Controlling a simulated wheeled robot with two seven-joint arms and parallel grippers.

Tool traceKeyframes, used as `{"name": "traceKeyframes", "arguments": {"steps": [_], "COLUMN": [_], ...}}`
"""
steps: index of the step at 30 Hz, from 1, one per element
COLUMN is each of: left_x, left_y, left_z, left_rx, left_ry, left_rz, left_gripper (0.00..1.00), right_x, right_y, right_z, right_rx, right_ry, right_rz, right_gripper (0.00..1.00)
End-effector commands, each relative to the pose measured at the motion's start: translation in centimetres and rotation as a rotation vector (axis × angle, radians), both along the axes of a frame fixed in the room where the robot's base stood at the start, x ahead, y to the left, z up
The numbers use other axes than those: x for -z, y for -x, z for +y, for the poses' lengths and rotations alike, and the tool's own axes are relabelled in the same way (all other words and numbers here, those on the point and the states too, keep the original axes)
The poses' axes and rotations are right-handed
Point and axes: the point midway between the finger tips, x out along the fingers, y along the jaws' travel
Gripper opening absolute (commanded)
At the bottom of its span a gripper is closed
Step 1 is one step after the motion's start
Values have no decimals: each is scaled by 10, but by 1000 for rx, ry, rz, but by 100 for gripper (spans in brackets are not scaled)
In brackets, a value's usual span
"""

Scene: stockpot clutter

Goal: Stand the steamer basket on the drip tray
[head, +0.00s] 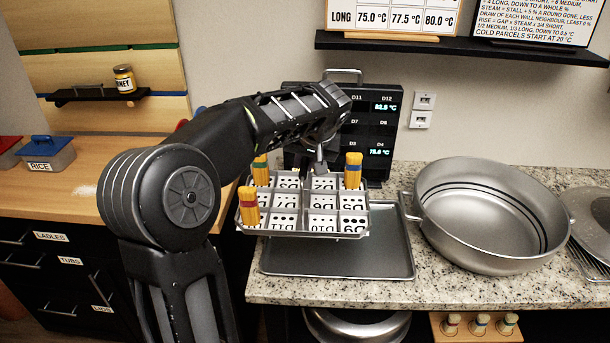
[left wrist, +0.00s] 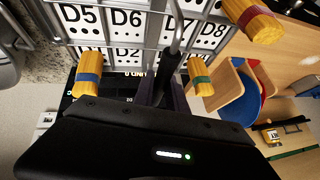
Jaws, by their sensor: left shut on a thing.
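The steamer basket (head: 300,234) is a grey metal grid with labelled compartments and a central handle. Three yellow bundles (head: 353,171) with coloured bands stand in its outer cells. My left gripper (head: 320,161) is shut on the handle and holds the basket roughly level; the basket also shows in the left wrist view (left wrist: 154,28). The drip tray (head: 340,262) is a flat dark-grey tray on the counter. The basket is over its back left part, overhanging its left edge. It seems raised, but the gap beneath is hard to judge. My right gripper is out of view.
A large round steel pot (head: 490,215) stands right of the drip tray. A black display panel (head: 385,105) stands behind the basket. A wooden counter with a blue-lidded rice box (head: 48,155) is at the left. A shelf (head: 460,46) hangs above.

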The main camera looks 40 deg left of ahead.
Motion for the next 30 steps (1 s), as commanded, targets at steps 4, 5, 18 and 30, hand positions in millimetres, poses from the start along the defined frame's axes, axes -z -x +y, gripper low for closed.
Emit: {"name": "traceKeyframes", "arguments": {"steps": [4, 5, 18, 30], "left_x": [0, 3, 35, 39], "left_y": [-1, -1, -1, 0], "left_z": [0, 0, 0, 0], "left_rx": [2, 1, 2, 1], "left_ry": [-2, -2, -1, 1], "left_rz": [-4, -4, -5, 0], "left_gripper": [0, 0, 0, 32], "right_x": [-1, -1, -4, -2], "right_y": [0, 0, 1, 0], "right_z": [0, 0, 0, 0], "right_rx": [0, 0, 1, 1], "right_ry": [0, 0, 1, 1], "right_rz": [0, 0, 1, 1], "right_gripper": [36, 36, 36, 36]}}
